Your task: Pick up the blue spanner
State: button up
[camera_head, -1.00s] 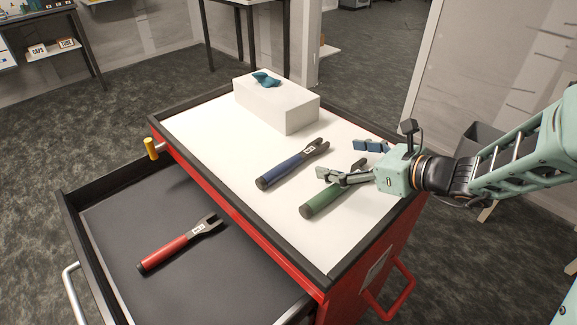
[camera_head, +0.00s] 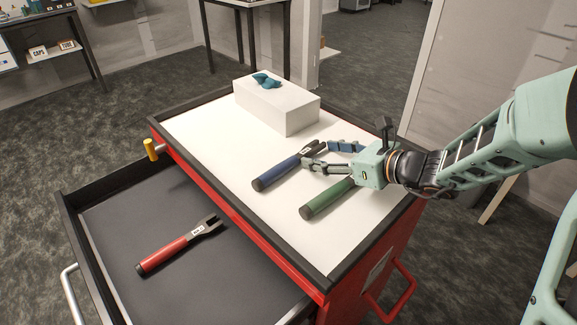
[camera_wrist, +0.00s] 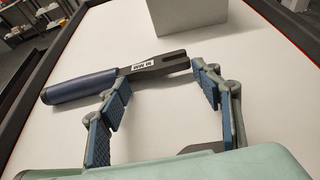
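The blue spanner (camera_head: 279,173) lies on the white top of the red cart, with its dark open jaw pointing to the upper right. It also shows in the wrist view (camera_wrist: 94,82), with a white label near its neck. My gripper (camera_head: 322,157) is open and empty at the jaw end of the blue spanner. In the wrist view the two fingers (camera_wrist: 153,95) stand apart, and the spanner's dark neck lies just beyond their tips. I cannot tell the height of the fingers above the top.
A green spanner (camera_head: 325,200) lies beside it, partly under my gripper. A white box (camera_head: 290,110) with a teal cloth (camera_head: 266,81) stands at the back. A red spanner (camera_head: 170,251) lies in the open drawer (camera_head: 105,218). The cart top (camera_head: 210,135) has a raised dark rim.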

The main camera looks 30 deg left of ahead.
jog(key=c, duration=1.4)
jog(key=shift+c, duration=0.2)
jog(key=shift+r, duration=0.1)
